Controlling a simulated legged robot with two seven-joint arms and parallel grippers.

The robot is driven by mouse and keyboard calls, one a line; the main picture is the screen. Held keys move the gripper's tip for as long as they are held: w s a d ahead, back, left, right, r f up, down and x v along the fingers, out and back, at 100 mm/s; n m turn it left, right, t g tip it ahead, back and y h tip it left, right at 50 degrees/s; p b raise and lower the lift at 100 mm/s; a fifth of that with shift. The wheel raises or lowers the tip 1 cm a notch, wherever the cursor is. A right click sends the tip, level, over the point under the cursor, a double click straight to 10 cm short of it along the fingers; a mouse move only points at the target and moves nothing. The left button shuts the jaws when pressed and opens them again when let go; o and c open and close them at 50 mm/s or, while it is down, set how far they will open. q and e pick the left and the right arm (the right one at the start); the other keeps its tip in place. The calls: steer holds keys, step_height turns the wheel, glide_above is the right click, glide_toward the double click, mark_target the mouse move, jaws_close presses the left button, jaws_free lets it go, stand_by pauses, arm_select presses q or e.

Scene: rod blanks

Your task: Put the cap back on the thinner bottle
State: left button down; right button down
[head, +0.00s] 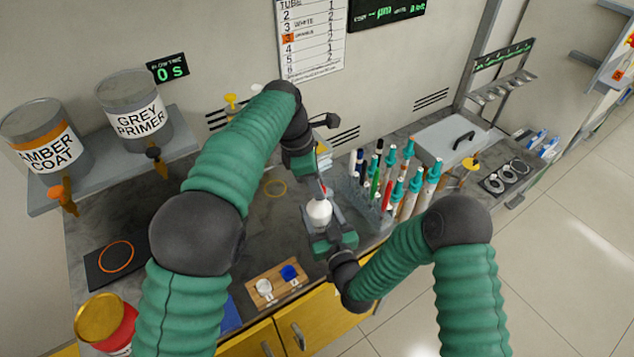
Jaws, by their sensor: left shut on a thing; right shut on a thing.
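The white bottle (318,213), which looks like the thinner bottle, is upright over the counter near its front edge. My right gripper (322,228) is shut on it from the front. My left gripper (319,184) reaches down from above and is shut on a small red piece (323,191) that looks like the cap. The red piece is right at the top of the bottle. The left fingers partly hide the bottle's mouth, so I cannot tell whether the cap is seated or just above it.
A rack (372,208) of teal-capped tubes and pens stands close right of the bottle. A wooden block (277,284) with white and blue pieces lies at the front edge. Paint cans (135,118) stand on the left shelf. A black mat (122,260) lies below them.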

arm_select(q)
steer(key=shift+f, duration=0.4)
steer(key=m, duration=0.2)
steer(key=m+g, duration=0.1)
steer(key=m, duration=0.3)
steer(key=shift+w+d+f+m+g, duration=0.1)
steer(key=shift+w+m+g, duration=0.2)
steer(key=shift+m+g, duration=0.1)
steer(key=m+y, duration=0.1)
steer(key=m, duration=0.2)
steer(key=shift+g, duration=0.3)
steer(key=c, duration=1.1)
jaws_free()
steer(key=shift+c, duration=0.4)
